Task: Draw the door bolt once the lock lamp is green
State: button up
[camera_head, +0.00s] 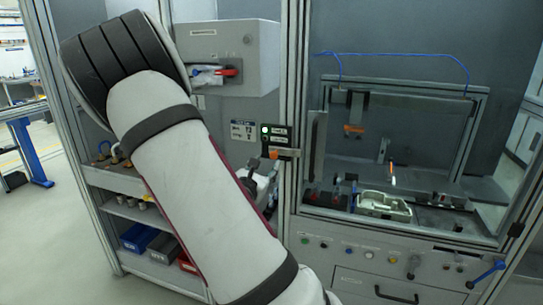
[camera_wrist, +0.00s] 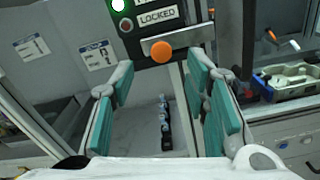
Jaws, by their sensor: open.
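The lock panel (camera_head: 281,138) is a dark box on the frame post left of the glazed door. Its upper lamp (camera_head: 265,130) is lit green; it also shows in the wrist view (camera_wrist: 118,5). The lower lamp (camera_wrist: 126,24), beside the word LOCKED, is unlit. The door bolt (camera_wrist: 161,51) is a metal bar with a round orange knob below the panel. It also shows in the head view (camera_head: 274,153). My gripper (camera_wrist: 161,78) is open and empty, its teal-padded fingers either side of a gap below the knob. My arm hides much of the gripper in the head view.
A grey cabinet (camera_head: 255,62) with a red-handled switch is on the upper left. Shelves with bins (camera_head: 150,245) stand below left. Behind the glazed door (camera_head: 400,130) lie a pale tray-like part (camera_head: 384,206) and fixtures. A blue cable (camera_head: 395,55) arches above the door.

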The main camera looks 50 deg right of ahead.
aim_at(273, 156)
jog(key=x, duration=0.8)
jog(key=shift+d, duration=0.1)
grip_shut()
